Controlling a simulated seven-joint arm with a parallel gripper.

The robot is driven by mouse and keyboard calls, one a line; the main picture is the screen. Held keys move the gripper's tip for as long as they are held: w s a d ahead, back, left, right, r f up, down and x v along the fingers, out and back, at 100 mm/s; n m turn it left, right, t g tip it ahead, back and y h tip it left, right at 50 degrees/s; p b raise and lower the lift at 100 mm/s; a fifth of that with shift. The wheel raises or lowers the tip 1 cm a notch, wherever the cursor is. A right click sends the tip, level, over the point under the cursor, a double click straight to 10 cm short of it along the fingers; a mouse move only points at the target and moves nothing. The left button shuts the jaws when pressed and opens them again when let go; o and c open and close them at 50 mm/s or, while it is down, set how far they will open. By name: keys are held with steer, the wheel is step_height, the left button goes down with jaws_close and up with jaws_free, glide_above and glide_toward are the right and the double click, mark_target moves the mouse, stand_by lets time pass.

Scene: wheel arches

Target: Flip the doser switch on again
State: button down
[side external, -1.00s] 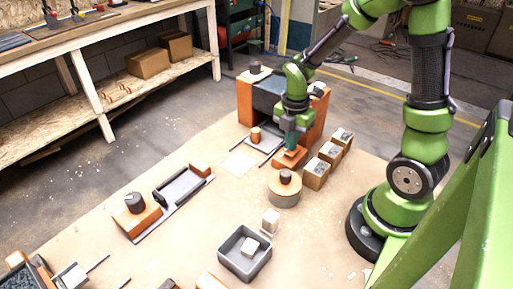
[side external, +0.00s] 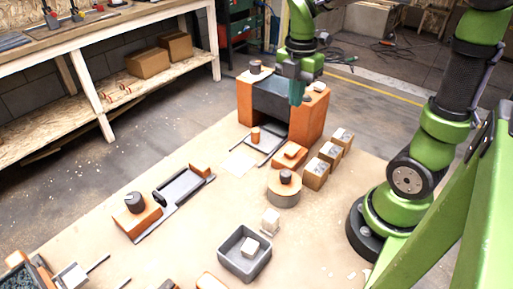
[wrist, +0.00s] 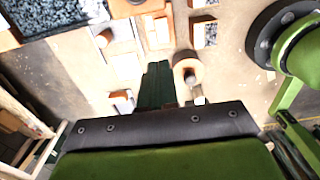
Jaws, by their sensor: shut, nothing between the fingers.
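A low orange block (side external: 289,157) with a smaller raised orange piece on top stands on the brown board in the side view. It looks like the doser switch, but its on or off position is too small to read. My gripper (side external: 297,101) is shut and empty, well above the block, in front of the dark hopper.
An orange-sided unit with a dark hopper (side external: 272,98) stands behind. Several small brown boxes (side external: 316,173) line the block's right. A round tan drum (side external: 284,195) with a dark knob sits in front. A grey bin (side external: 232,262) is nearer.

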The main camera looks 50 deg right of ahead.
mark_target(289, 152)
steer(key=shift+s+a+r, duration=0.1)
steer(key=shift+s+a, duration=0.15)
steer(key=shift+a, duration=0.55)
step_height(289, 152, down, 14)
stand_by(0.3)
steer(key=shift+a+f, duration=0.15)
steer(key=shift+f, duration=0.1)
stand_by(0.4)
